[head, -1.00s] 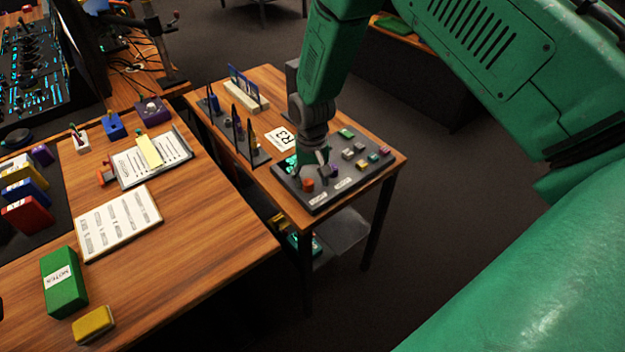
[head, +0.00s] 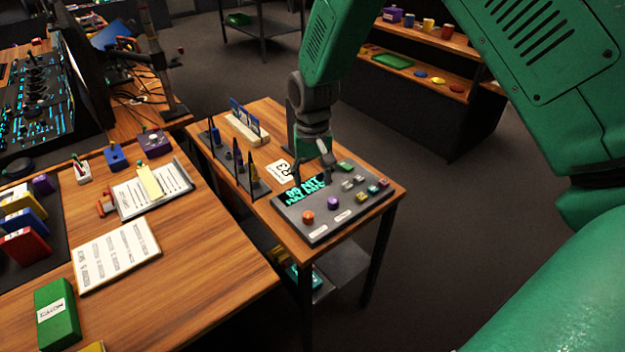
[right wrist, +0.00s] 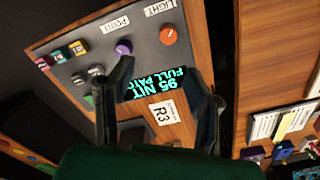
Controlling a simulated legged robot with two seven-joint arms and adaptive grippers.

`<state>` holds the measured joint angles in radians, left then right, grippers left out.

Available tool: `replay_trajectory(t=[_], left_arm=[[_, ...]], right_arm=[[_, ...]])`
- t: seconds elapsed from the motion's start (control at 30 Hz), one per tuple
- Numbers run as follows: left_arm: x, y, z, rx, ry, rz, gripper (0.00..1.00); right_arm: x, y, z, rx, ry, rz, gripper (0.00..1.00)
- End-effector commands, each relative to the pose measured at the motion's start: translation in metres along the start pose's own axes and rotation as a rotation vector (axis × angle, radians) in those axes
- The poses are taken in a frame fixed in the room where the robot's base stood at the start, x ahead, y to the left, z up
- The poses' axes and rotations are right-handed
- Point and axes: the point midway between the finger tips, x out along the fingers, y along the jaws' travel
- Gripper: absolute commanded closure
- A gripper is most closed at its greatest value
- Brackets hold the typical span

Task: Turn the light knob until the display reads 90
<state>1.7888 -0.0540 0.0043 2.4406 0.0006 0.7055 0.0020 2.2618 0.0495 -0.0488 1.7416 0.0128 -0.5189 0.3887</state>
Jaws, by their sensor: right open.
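The panel (head: 318,233) lies on the small wooden table. Its orange light knob (head: 308,217) stands at the front left, and it also shows in the right wrist view (right wrist: 168,34), next to a LIGHT label. A purple knob (head: 333,203) is beside it. The lit display (right wrist: 157,91) seems to read 95 NIT in the right wrist view, upside down; it is small and blurred in the head view (head: 304,190). My right gripper (head: 313,178) is open and empty above the display, behind the knobs and apart from the orange one. My left gripper is out of view.
Several small coloured buttons (head: 361,199) sit on the panel's right side. A rack with upright dividers (head: 238,167) and an R3 card (head: 280,171) are close behind and left of the panel. A larger desk (head: 190,235) stands at left. Floor is clear at right.

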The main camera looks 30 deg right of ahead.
Motion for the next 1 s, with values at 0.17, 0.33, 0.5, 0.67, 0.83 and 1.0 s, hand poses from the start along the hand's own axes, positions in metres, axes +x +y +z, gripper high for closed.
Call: replay_trajectory(t=[0.17,0.33,0.5,0.67,0.83,1.0], left_arm=[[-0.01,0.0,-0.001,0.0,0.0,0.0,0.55],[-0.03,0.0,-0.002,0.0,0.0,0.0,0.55],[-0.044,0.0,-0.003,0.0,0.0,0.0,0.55],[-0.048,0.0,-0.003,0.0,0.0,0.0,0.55],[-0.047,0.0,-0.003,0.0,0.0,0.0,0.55],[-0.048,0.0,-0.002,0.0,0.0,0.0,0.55]], right_arm=[[-0.004,0.0,0.003,-0.226,-0.012,0.0,0.56],[-0.014,-0.002,0.007,-0.783,-0.02,-0.003,0.56],[-0.021,-0.005,0.006,-1.276,-0.009,-0.005,0.56],[-0.022,-0.007,0.005,-1.504,0.001,-0.001,0.56],[-0.009,-0.007,0.006,-1.539,-0.001,0.001,0.56],[0.024,-0.006,0.006,-1.535,-0.002,0.0,0.56]])
